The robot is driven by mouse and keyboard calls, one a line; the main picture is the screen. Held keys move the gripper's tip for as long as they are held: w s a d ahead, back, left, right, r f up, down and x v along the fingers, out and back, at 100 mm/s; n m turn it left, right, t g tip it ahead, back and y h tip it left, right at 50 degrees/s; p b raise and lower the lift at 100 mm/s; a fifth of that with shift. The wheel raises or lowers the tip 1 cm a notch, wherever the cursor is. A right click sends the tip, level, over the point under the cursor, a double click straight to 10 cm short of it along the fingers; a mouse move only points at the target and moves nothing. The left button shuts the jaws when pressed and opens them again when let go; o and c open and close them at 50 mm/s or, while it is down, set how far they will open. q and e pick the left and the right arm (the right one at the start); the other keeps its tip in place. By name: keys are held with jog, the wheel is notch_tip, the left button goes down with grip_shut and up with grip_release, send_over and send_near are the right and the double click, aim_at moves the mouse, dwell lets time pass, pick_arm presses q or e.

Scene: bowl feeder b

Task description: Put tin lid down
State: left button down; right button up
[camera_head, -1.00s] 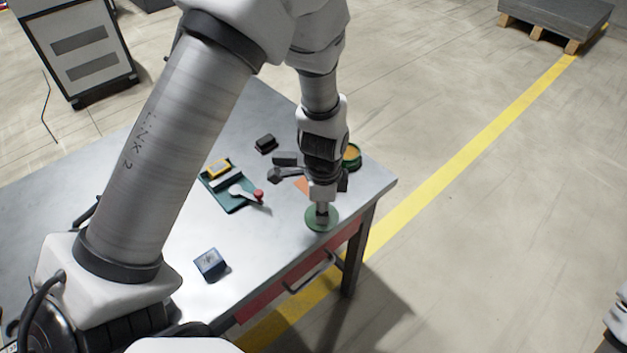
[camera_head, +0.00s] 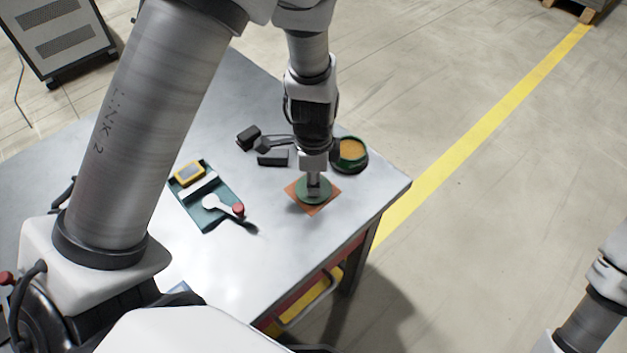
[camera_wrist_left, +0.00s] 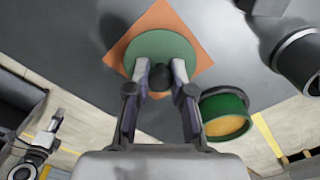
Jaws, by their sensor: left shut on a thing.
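The tin lid (camera_head: 304,197) is a round green disc with a dark knob. In the head view it is at or just above an orange square mat (camera_head: 319,207); I cannot tell whether it touches. The lid (camera_wrist_left: 160,48) and the mat (camera_wrist_left: 203,53) also show in the left wrist view, with the lid over the mat's middle. My left gripper (camera_head: 313,190) points down and is shut on the lid's knob (camera_wrist_left: 160,73). My right gripper is not in view, though part of my right arm shows at the lower right.
An open green tin (camera_head: 350,156) with orange-brown contents stands right behind the mat. A green tray (camera_head: 208,217) with a yellow device (camera_head: 187,174) and a red-knobbed tool (camera_head: 238,209) lies to the left. Dark blocks (camera_head: 272,158) are behind. The table's right edge is near.

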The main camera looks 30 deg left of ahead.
pick_arm(q)
jog(key=shift+a, duration=0.1)
jog(key=c, duration=1)
grip_release()
jog(key=shift+s, duration=0.15)
notch_tip(320, 180, up, 12)
jog(key=shift+r, duration=0.15)
